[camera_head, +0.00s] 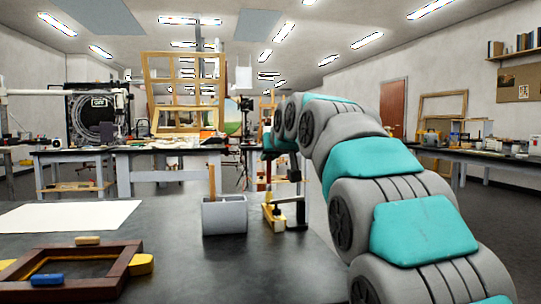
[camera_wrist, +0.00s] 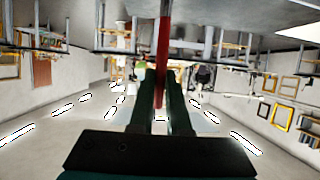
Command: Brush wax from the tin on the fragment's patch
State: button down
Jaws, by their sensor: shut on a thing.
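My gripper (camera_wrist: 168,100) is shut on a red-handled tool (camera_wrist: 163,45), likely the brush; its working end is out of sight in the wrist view. In the head view my gripper is at the end of the arm above the table's back edge, where the red handle (camera_head: 268,170) hangs upright. Below it, a small yellow piece (camera_head: 270,215) lies by a black clamp-like stand (camera_head: 298,208); it may be the fragment, but I cannot tell. No patch can be made out. I cannot make out a wax tin.
A grey holder (camera_head: 224,216) with a wooden stick stands left of the stand. A dark wooden frame (camera_head: 110,262) lies front left, with a blue block (camera_head: 47,280) and a tan block (camera_head: 88,240) on it. A white sheet (camera_head: 70,215) lies behind it. The table's middle front is clear.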

notch_tip(320, 180, up, 6)
jog(key=p, duration=0.4)
dwell(0.4)
notch_tip(320, 180, up, 3)
jog(key=shift+p, duration=1.2)
jog(key=shift+f, duration=0.1)
dwell(0.4)
notch_tip(320, 180, down, 7)
jog(key=b, duration=0.5)
jog(key=shift+s+f+b, duration=0.1)
jog(key=shift+f+b, duration=0.85)
jog(key=shift+f, duration=0.1)
dwell(0.8)
jog(key=shift+s+d, duration=0.1)
jog(key=shift+s, duration=0.05)
